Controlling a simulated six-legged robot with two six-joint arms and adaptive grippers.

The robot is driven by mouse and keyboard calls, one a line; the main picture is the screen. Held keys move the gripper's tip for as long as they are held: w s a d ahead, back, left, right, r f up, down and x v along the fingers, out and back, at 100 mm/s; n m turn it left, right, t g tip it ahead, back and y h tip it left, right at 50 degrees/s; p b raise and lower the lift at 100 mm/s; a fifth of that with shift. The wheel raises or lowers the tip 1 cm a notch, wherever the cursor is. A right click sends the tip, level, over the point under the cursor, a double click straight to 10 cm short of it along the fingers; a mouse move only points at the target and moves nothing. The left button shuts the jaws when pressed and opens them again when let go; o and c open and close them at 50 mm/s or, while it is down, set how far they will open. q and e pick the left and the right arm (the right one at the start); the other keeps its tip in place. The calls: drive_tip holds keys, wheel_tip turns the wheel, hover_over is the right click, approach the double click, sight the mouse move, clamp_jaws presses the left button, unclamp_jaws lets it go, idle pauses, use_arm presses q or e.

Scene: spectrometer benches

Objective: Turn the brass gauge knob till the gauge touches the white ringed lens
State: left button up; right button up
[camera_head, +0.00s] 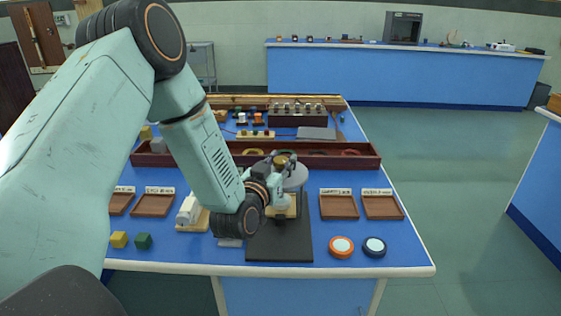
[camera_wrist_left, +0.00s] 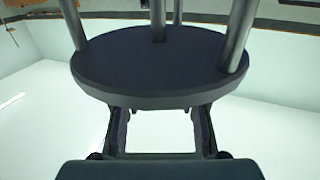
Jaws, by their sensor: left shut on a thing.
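The brass knob (camera_head: 281,159) tops the gauge, whose pale grey round plate (camera_head: 296,178) shows beside my left wrist above a dark mat (camera_head: 280,249). My left gripper (camera_head: 281,162) has its fingers on either side of the knob and is shut on it. In the left wrist view a dark round disc (camera_wrist_left: 155,65) with several grey rods stands across the fingertips (camera_wrist_left: 161,118). The knob itself is hidden there. A whitish piece (camera_head: 281,201) on a light wooden base (camera_head: 288,212) shows under the gauge, partly behind my wrist. I cannot tell whether the gauge touches a lens. My right gripper is not in view.
An orange-ringed disc (camera_head: 341,246) and a dark-ringed disc (camera_head: 374,246) lie at the front right. Labelled wooden trays (camera_head: 338,207) flank the mat. A long dark-red rack (camera_head: 330,161) runs behind.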

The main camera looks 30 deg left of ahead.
use_arm(q)
drive_tip(key=shift+h, duration=0.3)
drive_tip(key=m+h+p, duration=0.1)
drive_tip(key=p, duration=0.1)
drive_tip(key=m+h+p, duration=0.1)
drive_tip(key=h, duration=0.1)
drive_tip(key=shift+a+r+m+p, duration=0.15)
drive_tip(key=shift+m+p, duration=0.15)
drive_tip(key=shift+p, duration=0.05)
drive_tip(key=m+h+p, duration=0.1)
drive_tip(key=m+h, duration=0.1)
drive_tip(key=h, duration=0.1)
drive_tip(key=shift+h+p, duration=0.4)
drive_tip(key=m+g+h, duration=0.1)
drive_tip(key=m+h, duration=0.1)
drive_tip(key=h, duration=0.1)
drive_tip(key=shift+m+p, duration=0.3)
drive_tip(key=shift+p, duration=0.1)
drive_tip(key=shift+m+g+h, duration=1.5)
drive_tip(key=shift+m+h, duration=0.2)
drive_tip(key=shift+h, duration=0.7)
drive_tip(key=o, duration=1.2)
drive_tip(key=shift+w, duration=0.1)
